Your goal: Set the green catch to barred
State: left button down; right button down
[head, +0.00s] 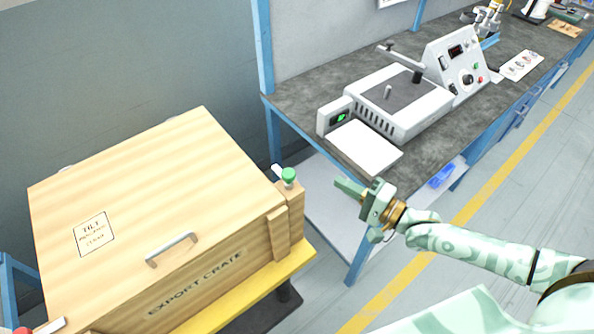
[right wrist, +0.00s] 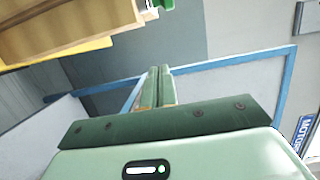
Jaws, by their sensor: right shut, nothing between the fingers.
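The green catch (head: 288,177) is a round green knob with a short white bar, on the top right corner post of the wooden crate (head: 150,165). The bar points up and to the left, off the lid; I cannot tell which setting this is. Part of the green catch also shows at the top of the right wrist view (right wrist: 165,5). My right gripper (head: 347,187) is shut and empty, to the right of the catch and apart from it. The right wrist view shows its fingers together (right wrist: 159,70). My left gripper is not in view.
A red-knobbed catch (head: 23,330) is partly cut off at the lower left. The crate lid has a metal handle (head: 171,249). The crate stands on a yellow-edged support (head: 250,292). A workbench (head: 300,88) with a white machine (head: 400,105) stands at the upper right.

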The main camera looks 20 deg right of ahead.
aim_at(283, 172)
jog(key=shift+a, duration=0.1)
jog(key=w+a+b, duration=0.1)
jog(key=w+a, duration=0.5)
jog(key=a, duration=0.3)
jog(key=shift+w+a, duration=0.15)
jog(key=shift+w, duration=0.25)
